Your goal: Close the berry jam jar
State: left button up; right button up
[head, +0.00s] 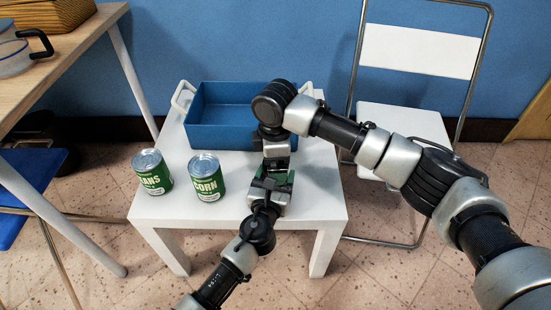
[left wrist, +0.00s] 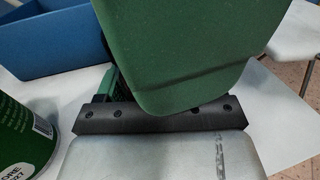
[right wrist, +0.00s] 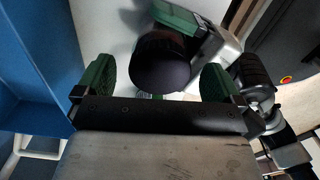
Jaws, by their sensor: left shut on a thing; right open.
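The berry jam jar shows as a dark purple round lid (right wrist: 160,62) in the right wrist view, seen from above. The jar's body is mostly hidden under the lid, and I cannot tell how tightly the lid sits. My left gripper (head: 268,184) is shut on the jar near the table's right side; in the left wrist view its large green finger (left wrist: 185,50) hides the jar. My right gripper (right wrist: 157,68) points down from above and is open, with one green finger on each side of the lid, apparently apart from it. In the head view my grippers hide the jar.
A blue bin (head: 215,118) with pale handles stands behind. A white chair (head: 415,50) is at the right.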

jog(key=shift+r, duration=0.1)
notch_tip(320, 180, up, 12)
dwell(0.5)
pick_arm(q)
jog(key=o, duration=1.8)
jog(key=shift+s, duration=0.1)
jog(key=p+v, duration=0.1)
jog(key=v, duration=0.9)
jog(key=shift+s+p, duration=0.25)
jog(key=shift+p, duration=0.1)
pick_arm(e)
jog(key=shift+r, duration=0.8)
pick_arm(q)
jog(key=shift+a, duration=0.15)
